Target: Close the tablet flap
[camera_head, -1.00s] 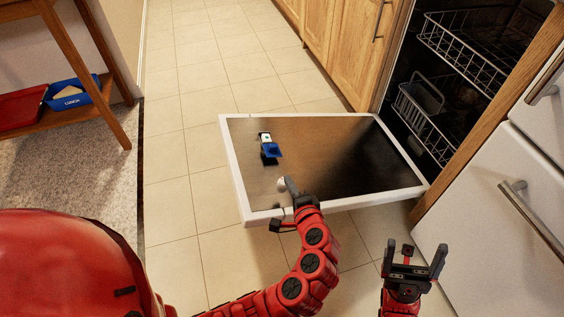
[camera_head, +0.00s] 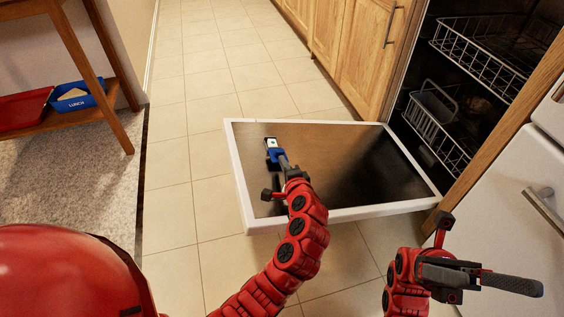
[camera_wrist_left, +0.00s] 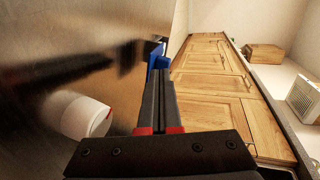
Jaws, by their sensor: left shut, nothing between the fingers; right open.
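The tablet flap (camera_head: 276,155) is a small blue piece on the inner face of the lowered dishwasher door. A white-and-dark compartment area (camera_head: 270,142) shows just beyond it, so the flap looks open. My left gripper (camera_head: 285,166) is shut and empty, its tips right at the near side of the flap; touching cannot be told. In the left wrist view the shut fingers (camera_wrist_left: 160,85) point at the blue flap (camera_wrist_left: 155,53), which they partly hide. My right gripper (camera_head: 500,281) is open and empty, seen side-on, away from the door.
The dishwasher door (camera_head: 340,214) lies lowered over the tiled floor. A round white cap (camera_wrist_left: 82,116) is on it beside my left fingers. Dishwasher racks (camera_head: 440,135) are at right, beside a white appliance (camera_head: 500,205).

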